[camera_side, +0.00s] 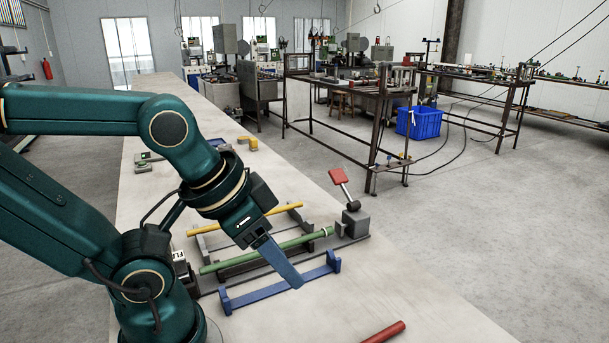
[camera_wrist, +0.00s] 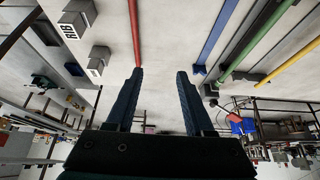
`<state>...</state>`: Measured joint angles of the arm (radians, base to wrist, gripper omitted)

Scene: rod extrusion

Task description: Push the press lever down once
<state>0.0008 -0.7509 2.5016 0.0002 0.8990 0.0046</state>
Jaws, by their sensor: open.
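The press lever (camera_side: 345,190) has a red pad (camera_side: 338,176) at its top and a grey block (camera_side: 354,223) at its base. The lever stands raised and tilted, its pad up to the left in the side view. A red patch (camera_wrist: 236,119) in the wrist view looks like the pad, but it is small. My gripper (camera_side: 291,277) is left of and below the lever in the side view, apart from it, over the blue bar. In the wrist view its two fingers (camera_wrist: 160,72) are apart with nothing between them.
A blue bar (camera_side: 280,283), a green rod (camera_side: 270,247) and a yellow rod (camera_side: 270,213) lie side by side left of the lever. A red rod (camera_side: 385,332) lies at the front. Labelled grey boxes (camera_wrist: 77,18) show in the wrist view. The front bench top is mostly clear.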

